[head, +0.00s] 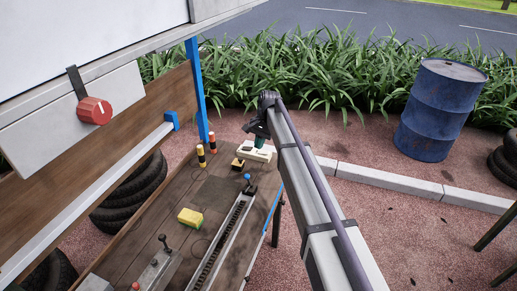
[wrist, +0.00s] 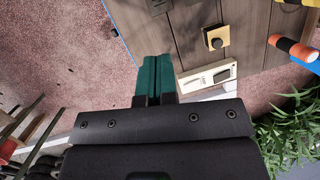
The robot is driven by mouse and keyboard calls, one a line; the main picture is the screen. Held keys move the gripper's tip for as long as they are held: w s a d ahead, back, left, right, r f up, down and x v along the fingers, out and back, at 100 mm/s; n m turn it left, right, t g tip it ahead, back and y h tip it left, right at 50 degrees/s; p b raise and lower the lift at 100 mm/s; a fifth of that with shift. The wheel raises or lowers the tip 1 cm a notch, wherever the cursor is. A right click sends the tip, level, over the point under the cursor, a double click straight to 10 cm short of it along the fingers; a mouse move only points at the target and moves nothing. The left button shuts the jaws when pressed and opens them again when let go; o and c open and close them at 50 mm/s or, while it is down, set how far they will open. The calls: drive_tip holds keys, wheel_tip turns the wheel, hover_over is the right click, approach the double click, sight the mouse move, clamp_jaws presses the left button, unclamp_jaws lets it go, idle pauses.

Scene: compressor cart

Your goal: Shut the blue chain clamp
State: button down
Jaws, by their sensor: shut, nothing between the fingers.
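A blue ball knob (head: 247,177) stands on a dark lever at the far end of a metal channel with a black chain (head: 225,230) in it. I take this to be the blue chain clamp; it is too small to tell whether it is open or shut. My gripper (head: 260,141) is beyond it, over the white plate at the bench's far end, and apart from the knob. Its teal fingers (wrist: 154,80) are shut and empty in the wrist view. The blue knob does not clearly show in the wrist view.
The white plate (wrist: 207,79) lies beside a block with a black knob (wrist: 215,38). Banded posts (head: 200,156) stand at the back edge. A yellow sponge-like block (head: 190,217) lies left of the channel. A red knob (head: 95,110) is on the panel above.

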drive_tip(key=b, duration=0.7)
approach(248, 180)
wheel_tip(248, 180, down, 4)
drive_tip(key=w, duration=0.2)
drive_tip(key=shift+s+a, duration=0.2)
drive_tip(key=shift+s, duration=0.3)
drive_tip(key=shift+s+a, duration=0.25)
drive_tip(key=shift+s, duration=0.25)
drive_tip(key=shift+s+a, duration=0.1)
